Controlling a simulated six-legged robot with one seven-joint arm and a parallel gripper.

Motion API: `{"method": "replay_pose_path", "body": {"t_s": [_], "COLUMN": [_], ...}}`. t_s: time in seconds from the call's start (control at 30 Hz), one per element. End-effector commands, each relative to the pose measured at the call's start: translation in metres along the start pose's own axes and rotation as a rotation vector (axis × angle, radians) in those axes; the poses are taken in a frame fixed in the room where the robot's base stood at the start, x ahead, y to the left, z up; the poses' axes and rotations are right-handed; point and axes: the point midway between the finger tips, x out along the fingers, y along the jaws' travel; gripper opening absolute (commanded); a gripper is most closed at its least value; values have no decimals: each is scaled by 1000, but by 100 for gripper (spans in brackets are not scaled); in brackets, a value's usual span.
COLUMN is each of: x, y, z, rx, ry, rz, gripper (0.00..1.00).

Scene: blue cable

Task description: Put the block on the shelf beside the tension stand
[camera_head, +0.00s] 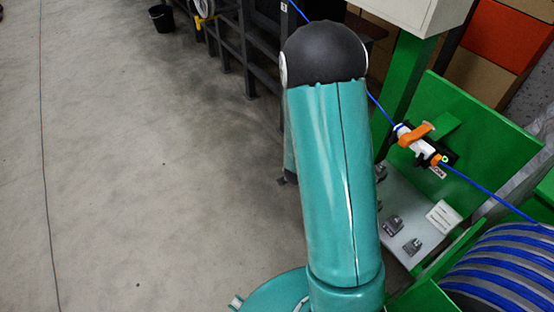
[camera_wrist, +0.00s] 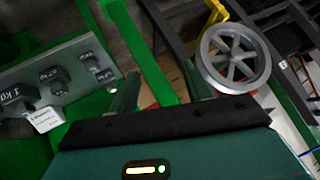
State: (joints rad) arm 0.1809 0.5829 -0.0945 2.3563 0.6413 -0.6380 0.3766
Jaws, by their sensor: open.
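A pale shelf (camera_head: 397,200) is fixed to the green stand (camera_head: 480,115) at the right of the head view. Several grey weight blocks (camera_head: 412,246) rest on it; I cannot tell which one the task means. In the wrist view the shelf (camera_wrist: 65,48) is at the upper left with several blocks, one marked 1 kg (camera_wrist: 18,97). My gripper (camera_wrist: 160,85) shows in the wrist view, fingers apart, with nothing seen held between them. It is right of the blocks and apart from them in the picture. My arm hides it in the head view.
A blue cable (camera_head: 480,186) runs through a white and orange device (camera_head: 418,146) to a drum (camera_head: 505,270). A white card (camera_head: 443,217) is by the blocks. A spoked wheel (camera_wrist: 235,58) stands right of my gripper. The floor (camera_head: 150,200) at left is clear.

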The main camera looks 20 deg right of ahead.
Motion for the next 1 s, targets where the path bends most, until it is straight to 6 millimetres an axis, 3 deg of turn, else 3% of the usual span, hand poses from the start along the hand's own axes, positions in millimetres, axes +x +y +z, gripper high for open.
{"method": "replay_pose_path", "body": {"t_s": [0.03, 0.2, 0.5, 0.77, 1.0], "x": [-12, -54, -144, -228, -301], "y": [-17, -59, -109, -123, -111], "z": [-3, -6, -10, -14, -20], "rx": [-15, -90, -279, -485, -693], "ry": [-29, -140, -297, -390, -437], "rz": [-34, -126, -278, -381, -441], "gripper": [49, 49, 49, 49, 49]}}
